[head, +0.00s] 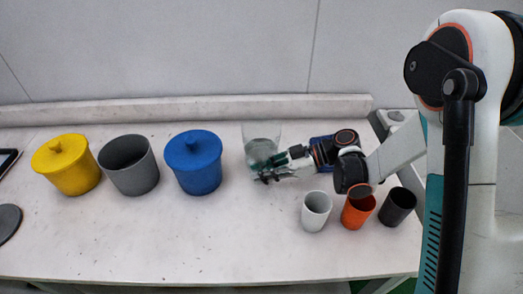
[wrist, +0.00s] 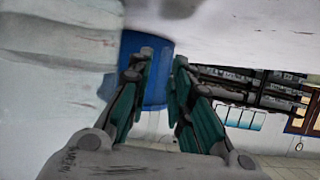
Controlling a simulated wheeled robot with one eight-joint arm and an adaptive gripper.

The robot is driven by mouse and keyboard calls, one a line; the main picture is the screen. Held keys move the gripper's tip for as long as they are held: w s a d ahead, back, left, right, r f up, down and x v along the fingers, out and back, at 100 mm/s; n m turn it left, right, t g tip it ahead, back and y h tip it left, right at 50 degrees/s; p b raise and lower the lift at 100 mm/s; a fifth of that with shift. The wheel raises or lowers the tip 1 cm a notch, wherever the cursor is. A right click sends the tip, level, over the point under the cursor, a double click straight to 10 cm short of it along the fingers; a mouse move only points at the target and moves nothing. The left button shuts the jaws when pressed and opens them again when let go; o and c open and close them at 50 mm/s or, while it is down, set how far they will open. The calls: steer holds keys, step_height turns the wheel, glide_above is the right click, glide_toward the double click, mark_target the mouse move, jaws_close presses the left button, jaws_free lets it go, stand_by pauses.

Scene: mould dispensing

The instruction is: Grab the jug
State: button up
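The jug (head: 262,136) is a clear, see-through vessel standing on the table, right of the blue pot, in the head view. My gripper (head: 265,170) reaches in from the right, low down at the jug's near side. Its fingers overlap the jug's lower part, so I cannot tell whether they touch it. In the wrist view my gripper (wrist: 160,62) has its two green-padded fingers apart, with nothing clearly held between them. I cannot make out the jug for sure there; a pale, blurred surface fills the left side.
A blue lidded pot (head: 194,165), a grey open pot (head: 129,168) and a yellow lidded pot (head: 70,167) stand to the left. White (head: 315,212), orange (head: 357,210) and dark grey (head: 397,207) cups stand under my arm. The front middle of the table (head: 200,240) is clear.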

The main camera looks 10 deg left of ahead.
jaws_close()
steer(key=shift+r, duration=0.1)
